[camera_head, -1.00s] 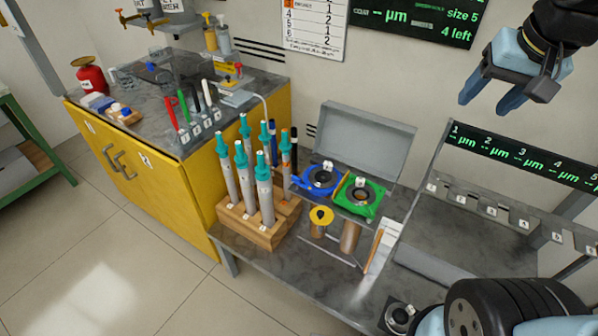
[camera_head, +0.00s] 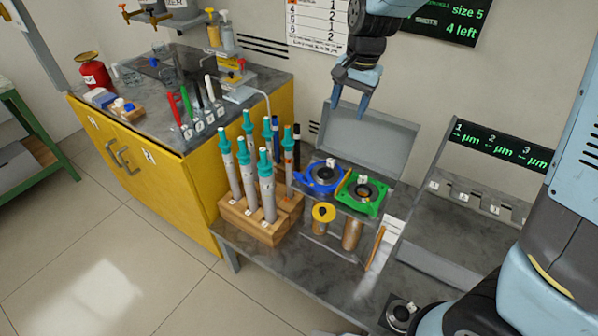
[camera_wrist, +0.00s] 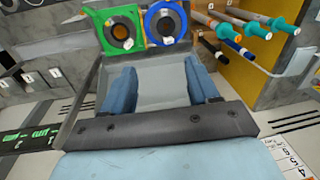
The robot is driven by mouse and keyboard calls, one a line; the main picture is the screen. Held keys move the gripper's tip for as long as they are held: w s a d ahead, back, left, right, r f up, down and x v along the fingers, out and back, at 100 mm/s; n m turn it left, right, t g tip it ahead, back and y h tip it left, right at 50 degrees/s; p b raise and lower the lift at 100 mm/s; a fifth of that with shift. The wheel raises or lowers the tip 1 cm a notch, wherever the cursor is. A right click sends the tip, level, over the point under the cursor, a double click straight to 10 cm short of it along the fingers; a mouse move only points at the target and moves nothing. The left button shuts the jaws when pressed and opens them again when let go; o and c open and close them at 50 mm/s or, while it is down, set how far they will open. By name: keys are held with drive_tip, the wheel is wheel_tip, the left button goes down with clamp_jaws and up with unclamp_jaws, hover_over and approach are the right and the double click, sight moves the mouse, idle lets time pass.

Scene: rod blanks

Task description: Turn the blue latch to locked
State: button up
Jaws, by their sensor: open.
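The blue latch is a blue ring-shaped piece (camera_head: 322,178) with a dark round centre and a small white tag. It sits on a raised grey stand, just left of a green one (camera_head: 362,193). In the wrist view the blue piece (camera_wrist: 167,22) is at the top, right of the green piece (camera_wrist: 120,30). Its turned position is too small to tell. My gripper (camera_head: 351,109) is open and empty, above the blue and green pieces, in front of the raised grey lid. In the wrist view its two blue fingers (camera_wrist: 163,88) are apart with nothing between them.
The upright grey lid (camera_head: 370,140) stands behind the rings. A wooden rack (camera_head: 250,226) with several tall teal-capped rods is close on the left. A yellow-topped cylinder (camera_head: 323,213) and a brown cylinder (camera_head: 352,234) are below. A slotted grey rack (camera_head: 470,205) is to the right.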

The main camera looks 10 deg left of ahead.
drive_tip(key=h, duration=0.1)
approach(299, 174)
drive_tip(key=shift+m+g, duration=0.4)
drive_tip(key=f, duration=0.9)
drive_tip(key=shift+w+a+f, duration=0.1)
drive_tip(key=shift+w+a, duration=0.1)
drive_tip(key=shift+w, duration=0.2)
drive_tip(key=c, duration=1)
